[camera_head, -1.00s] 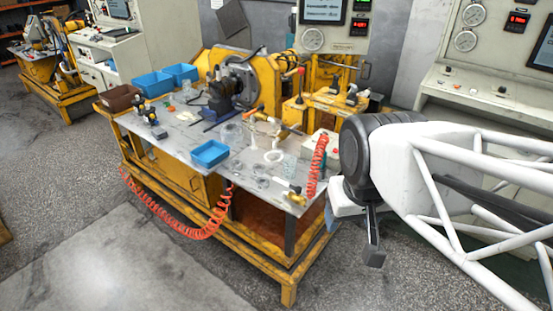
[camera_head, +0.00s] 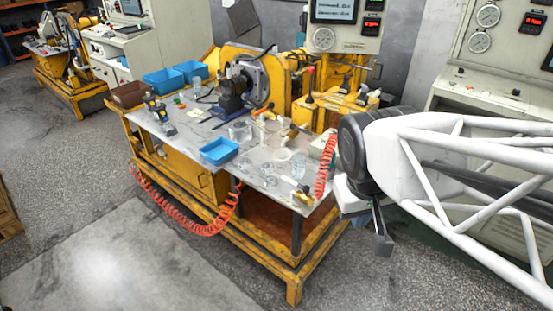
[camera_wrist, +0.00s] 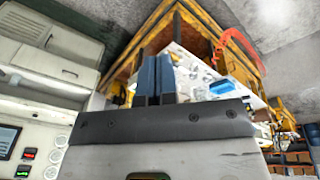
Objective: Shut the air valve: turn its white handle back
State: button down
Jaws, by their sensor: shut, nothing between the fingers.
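The air valve (camera_head: 302,198) is a small brass-coloured fitting at the front right corner of the workbench top, beside the lower end of a red coiled hose (camera_head: 325,170). Its white handle is too small to tell which way it points. My gripper (camera_head: 384,244) hangs to the right of the bench, clear of the valve and apart from everything. In the wrist view my gripper's two blue-grey fingers (camera_wrist: 157,62) are together and empty. The workbench lies beyond them, upside down, and the valve cannot be made out there.
The yellow workbench (camera_head: 262,245) carries a blue tray (camera_head: 219,151), clear cups and a motor (camera_head: 242,85). Another red coiled hose (camera_head: 190,222) hangs at its front. A control cabinet (camera_head: 470,90) stands behind my arm. The grey floor (camera_head: 150,265) in front of the bench is free.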

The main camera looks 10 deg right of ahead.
aim_at(288, 181)
jog(key=w+a+f+n+h, duration=0.1)
jog(key=w+f+n+h, duration=0.5)
jog(key=w, duration=0.5)
jog(key=w+a+f+n+h, duration=0.1)
jog(key=w+f+n+h, duration=0.3)
jog(key=w+f+n, duration=0.55)
jog(key=w+a+f+n+t, duration=0.9)
jog(key=w+a+f+n, duration=0.1)
jog(key=w+a+f, duration=0.4)
jog(key=shift+w+a+f+n, duration=0.35)
jog(key=shift+w+a+f, duration=0.05)
jog(key=shift+w+f, duration=0.5)
jog(key=shift+d, duration=0.1)
jog(key=shift+x, duration=6.9)
jog(key=shift+w+r, duration=0.1)
jog(key=shift+w, duration=0.05)
